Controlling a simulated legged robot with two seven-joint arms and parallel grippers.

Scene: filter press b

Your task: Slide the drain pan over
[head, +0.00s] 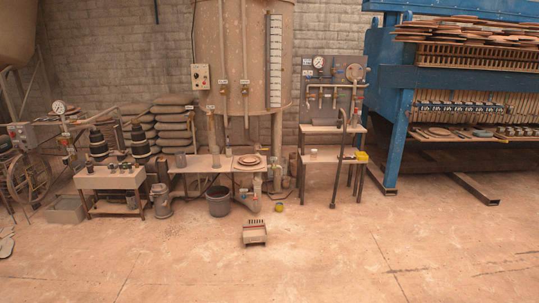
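No object is clearly recognisable as the drain pan. Low open containers on the floor include a grey-green rectangular bin (64,212) at the left and a dark round bucket (217,204) in front of the middle table. A small box-like item with a slotted back (254,236) stands alone on the floor at the centre front. Neither of my grippers shows in the head view.
The front floor is mostly clear.

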